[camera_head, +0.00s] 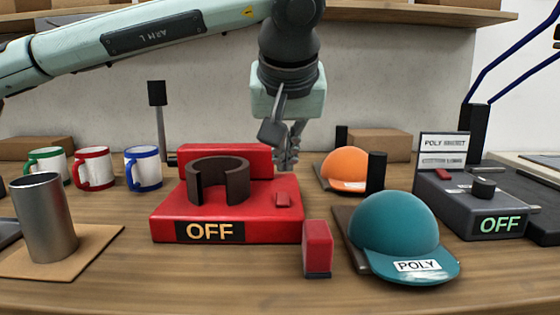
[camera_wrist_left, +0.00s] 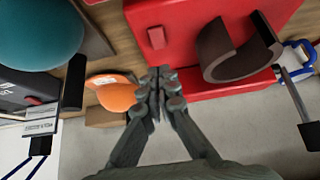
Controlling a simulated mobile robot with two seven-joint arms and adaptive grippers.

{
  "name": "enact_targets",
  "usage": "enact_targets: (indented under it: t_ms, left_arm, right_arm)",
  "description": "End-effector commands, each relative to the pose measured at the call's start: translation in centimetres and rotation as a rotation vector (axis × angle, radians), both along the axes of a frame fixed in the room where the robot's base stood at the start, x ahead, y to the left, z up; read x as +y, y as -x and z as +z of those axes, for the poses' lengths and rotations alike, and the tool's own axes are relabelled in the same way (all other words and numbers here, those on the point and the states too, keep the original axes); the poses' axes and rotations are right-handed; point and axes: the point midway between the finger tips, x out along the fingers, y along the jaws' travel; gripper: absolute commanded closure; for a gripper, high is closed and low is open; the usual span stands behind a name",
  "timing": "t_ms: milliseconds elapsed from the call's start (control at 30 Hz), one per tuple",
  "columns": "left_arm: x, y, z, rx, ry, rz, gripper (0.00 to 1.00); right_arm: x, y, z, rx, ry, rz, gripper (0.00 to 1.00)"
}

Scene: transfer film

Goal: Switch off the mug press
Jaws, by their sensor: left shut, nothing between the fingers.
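The red mug press (camera_head: 170,213) stands on the table with a dark open-sided ring clamp (camera_head: 218,185) on top. Its front display (camera_head: 210,231) reads OFF. A small red switch (camera_head: 283,199) sits on its right top; it also shows in the left wrist view (camera_wrist_left: 157,37). My left gripper (camera_head: 288,160) is shut and empty, pointing down just behind and above the press's right side. In the left wrist view its fingertips (camera_wrist_left: 160,85) are near the press edge, apart from the switch in the picture. My right gripper is not in view.
A steel tumbler (camera_head: 45,218) stands front left on a board. Several mugs (camera_head: 94,168) stand behind it. A small red block (camera_head: 317,248) is right of the press. A teal cap (camera_head: 395,225), an orange cap (camera_head: 345,166) and a grey press (camera_head: 455,205) reading OFF are further right.

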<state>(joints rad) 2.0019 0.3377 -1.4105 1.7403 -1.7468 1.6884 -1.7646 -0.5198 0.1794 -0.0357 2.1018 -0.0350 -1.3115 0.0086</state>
Motion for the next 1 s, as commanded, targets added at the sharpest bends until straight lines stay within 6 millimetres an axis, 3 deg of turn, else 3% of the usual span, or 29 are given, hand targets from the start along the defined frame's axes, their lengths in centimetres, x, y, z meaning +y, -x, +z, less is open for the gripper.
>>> enact_targets:
  t_ms: [200,433,1000]
  left_arm:
    - [0.0,3.9,2.0,-0.004,0.000,-0.003,1.00]
    - [0.0,6.9,3.8,-0.001,0.000,-0.002,1.00]
    - [0.0,7.7,4.4,0.000,-0.001,-0.001,1.00]
  right_arm:
    - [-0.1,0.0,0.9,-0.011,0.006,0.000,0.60]
    - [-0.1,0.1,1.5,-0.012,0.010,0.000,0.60]
    - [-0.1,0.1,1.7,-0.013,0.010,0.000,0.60]
